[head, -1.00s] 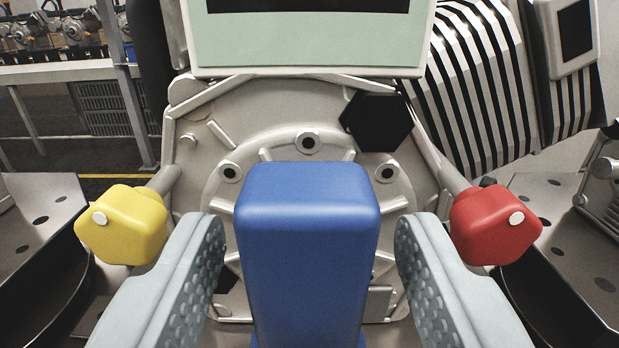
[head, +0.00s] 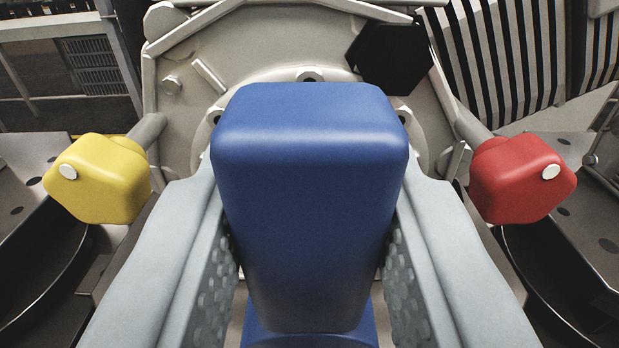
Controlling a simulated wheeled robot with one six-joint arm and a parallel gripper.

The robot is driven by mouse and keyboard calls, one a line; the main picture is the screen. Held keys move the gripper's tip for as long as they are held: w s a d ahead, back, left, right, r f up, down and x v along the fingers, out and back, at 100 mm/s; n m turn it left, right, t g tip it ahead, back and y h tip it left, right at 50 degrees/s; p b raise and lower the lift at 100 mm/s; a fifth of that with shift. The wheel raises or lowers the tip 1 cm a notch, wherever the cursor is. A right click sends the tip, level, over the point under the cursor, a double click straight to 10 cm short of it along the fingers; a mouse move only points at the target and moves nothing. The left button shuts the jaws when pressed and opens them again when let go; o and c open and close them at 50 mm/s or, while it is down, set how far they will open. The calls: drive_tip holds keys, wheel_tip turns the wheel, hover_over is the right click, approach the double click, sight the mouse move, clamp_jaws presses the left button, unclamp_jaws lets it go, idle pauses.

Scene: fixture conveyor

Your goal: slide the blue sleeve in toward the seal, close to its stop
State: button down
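The blue sleeve (head: 310,190) shows as a tall rounded blue block in the middle of the head view, upright on a wider blue part at the bottom edge. My gripper (head: 312,210) straddles it, one grey finger on each side. The dimpled inner pads still show beside the block's lower part, so the fingers look open around it rather than clamped. The block's upper edges hide the fingertips, so I cannot tell whether they touch it. I cannot make out the seal or the stop; the block covers what lies behind it.
A yellow knob (head: 105,178) stands on a rod at the left and a red knob (head: 522,178) at the right, both just outside my fingers. A pale round housing (head: 240,50) with a black hexagonal piece (head: 388,55) is behind. Dark trays lie on both sides.

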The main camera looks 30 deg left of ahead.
drive_tip(key=shift+x, duration=1.25)
drive_tip(key=c, duration=1.1)
unclamp_jaws()
drive_tip(key=v, duration=1.7)
drive_tip(key=shift+s+d, duration=0.15)
drive_tip(key=shift+d, duration=0.05)
